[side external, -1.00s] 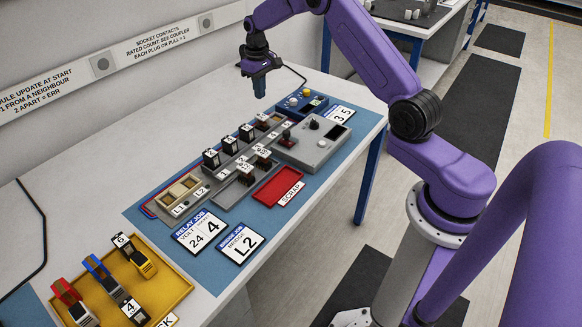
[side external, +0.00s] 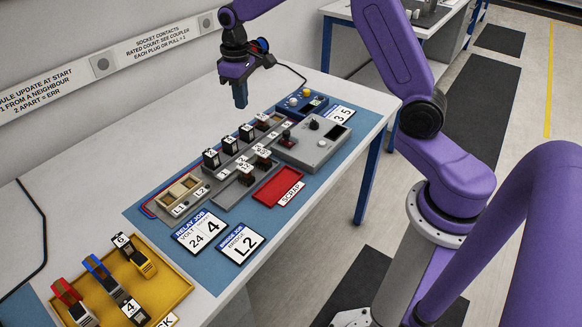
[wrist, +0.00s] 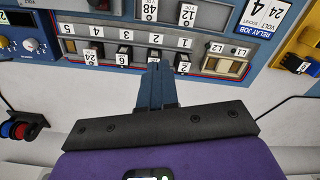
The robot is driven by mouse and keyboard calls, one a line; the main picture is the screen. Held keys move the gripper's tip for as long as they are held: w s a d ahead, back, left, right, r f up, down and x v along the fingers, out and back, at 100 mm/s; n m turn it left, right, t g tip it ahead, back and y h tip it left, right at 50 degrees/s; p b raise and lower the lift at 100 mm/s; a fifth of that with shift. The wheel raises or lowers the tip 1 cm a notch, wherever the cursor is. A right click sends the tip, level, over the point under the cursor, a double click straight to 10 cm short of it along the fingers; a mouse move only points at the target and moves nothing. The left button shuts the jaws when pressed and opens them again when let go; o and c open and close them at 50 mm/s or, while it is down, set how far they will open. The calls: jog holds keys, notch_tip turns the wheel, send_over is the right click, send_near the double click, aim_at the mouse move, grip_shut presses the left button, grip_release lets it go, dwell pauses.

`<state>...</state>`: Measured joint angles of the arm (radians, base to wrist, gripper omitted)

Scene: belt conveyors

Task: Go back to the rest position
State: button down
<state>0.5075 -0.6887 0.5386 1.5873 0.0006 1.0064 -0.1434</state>
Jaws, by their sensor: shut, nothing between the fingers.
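My gripper (side external: 240,96) is shut and empty. In the side external view it hangs in the air above the back part of the bench, behind the row of relay sockets. In the wrist view its blue fingers (wrist: 155,88) are pressed together, with the socket strip (wrist: 190,47) beyond them. My purple arm reaches over the bench from the right.
Below stand a relay strip with black relays (side external: 229,143), a grey device (side external: 314,141), a blue device (side external: 302,102) and a red scrap tray (side external: 277,187). The white bench top (side external: 100,190) at left is mostly clear.

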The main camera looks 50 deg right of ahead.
jog(key=s+a+r+n, duration=0.2)
jog(key=s+a, duration=0.2)
jog(key=s, duration=0.6)
jog(key=s+a+r+n, duration=0.2)
jog(key=s+a+n, duration=0.15)
jog(key=s, duration=0.55)
jog(key=s+d+n, duration=0.3)
jog(key=s, duration=1.4)
jog(key=shift+s+f, duration=0.2)
jog(key=shift+f, duration=0.2)
jog(key=shift+d, duration=0.1)
